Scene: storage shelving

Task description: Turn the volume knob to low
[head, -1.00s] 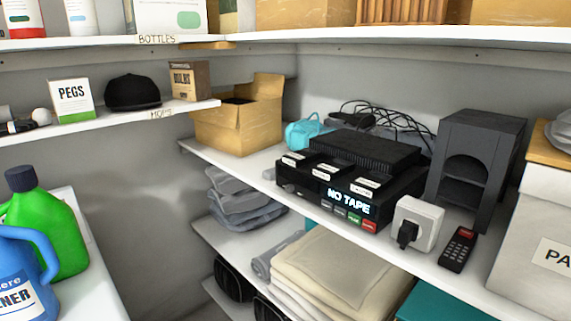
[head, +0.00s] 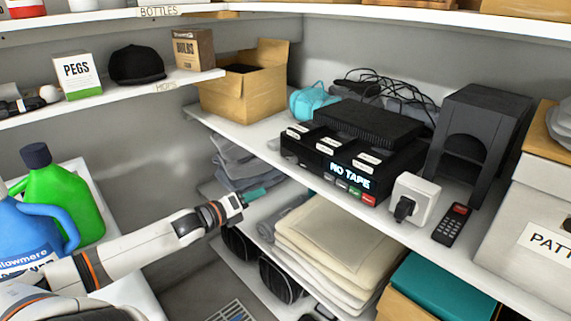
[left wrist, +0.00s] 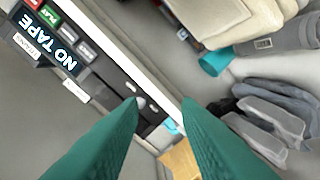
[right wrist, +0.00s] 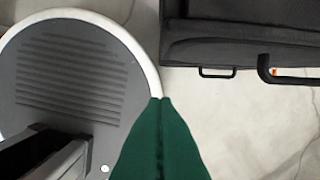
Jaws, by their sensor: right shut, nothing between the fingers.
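The black tape player (head: 318,172) stands on the middle shelf, its lit display (head: 349,174) reading NO TAPE. A small dark knob (head: 290,156) shows faintly at the left end of its front; its setting is too small to read. In the left wrist view the player's front (left wrist: 100,92) runs diagonally, display at upper left. My left gripper (head: 262,190) is in front of and below the player's left end, apart from it. Its teal fingers (left wrist: 160,102) are open and empty. My right gripper (right wrist: 160,98) is shut and empty, seen only in the right wrist view, over the floor.
A white plug adapter (head: 416,199) and a remote (head: 452,224) sit right of the player. A cardboard box (head: 243,85) stands to its left. Folded blankets (head: 335,245) and grey clothes (head: 240,165) lie on the shelf below. The shelf edge (head: 235,127) runs before the player.

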